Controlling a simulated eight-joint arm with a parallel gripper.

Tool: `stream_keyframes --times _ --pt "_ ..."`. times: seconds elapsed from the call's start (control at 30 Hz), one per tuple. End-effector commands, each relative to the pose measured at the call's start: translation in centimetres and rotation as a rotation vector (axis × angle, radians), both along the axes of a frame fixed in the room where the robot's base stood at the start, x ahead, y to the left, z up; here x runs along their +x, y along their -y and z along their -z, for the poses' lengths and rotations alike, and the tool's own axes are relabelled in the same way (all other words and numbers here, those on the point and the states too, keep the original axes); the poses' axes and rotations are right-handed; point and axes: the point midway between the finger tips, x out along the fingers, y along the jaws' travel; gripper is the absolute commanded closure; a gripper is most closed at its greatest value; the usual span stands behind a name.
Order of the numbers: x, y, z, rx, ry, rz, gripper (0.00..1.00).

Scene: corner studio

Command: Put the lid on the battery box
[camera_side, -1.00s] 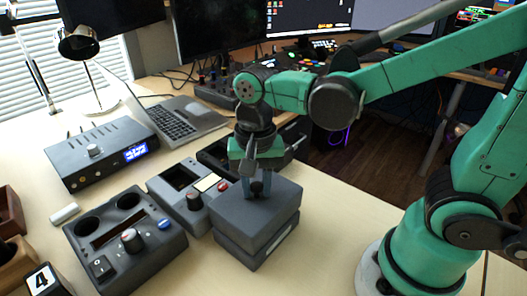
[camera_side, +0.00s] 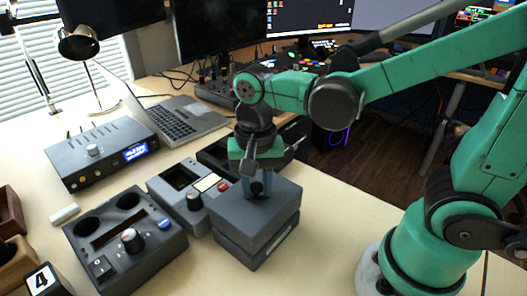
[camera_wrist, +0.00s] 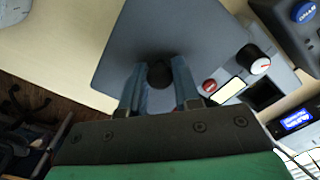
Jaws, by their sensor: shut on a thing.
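The dark grey square lid (camera_side: 232,216) is level directly over the battery box (camera_side: 238,252), roughly lined up with it in the side view. A thin dark line runs between them; I cannot tell whether they touch. My gripper (camera_side: 258,188) points down at the lid's middle and is shut on its knob. In the wrist view my gripper (camera_wrist: 160,88) has its two blue fingers on either side of the dark round knob (camera_wrist: 160,72). The lid (camera_wrist: 160,30) fills the middle of that view and hides the box.
A control box with a red button (camera_side: 190,205) stands close to the lid's left. A larger panel with a knob (camera_side: 135,255) is further left. A blue-display unit (camera_side: 95,160) and a laptop (camera_side: 180,118) are behind. Bare table (camera_side: 345,225) lies to the right.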

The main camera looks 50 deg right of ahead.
Motion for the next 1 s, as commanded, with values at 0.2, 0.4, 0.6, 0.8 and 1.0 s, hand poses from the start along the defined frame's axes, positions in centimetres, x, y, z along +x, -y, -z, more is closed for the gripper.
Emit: stream_keyframes --times 0.2,0.4,0.6,0.8,1.0 --pt "0.0 0.0 0.1 0.0 0.0 0.0 1.0" --pt "0.1 0.0 0.5 0.0 0.0 0.0 1.0" --pt "0.1 0.0 0.9 0.0 0.0 0.0 1.0" --pt "0.1 0.0 1.3 0.0 0.0 0.0 1.0" --pt "0.1 0.0 1.2 0.0 0.0 0.0 0.6"
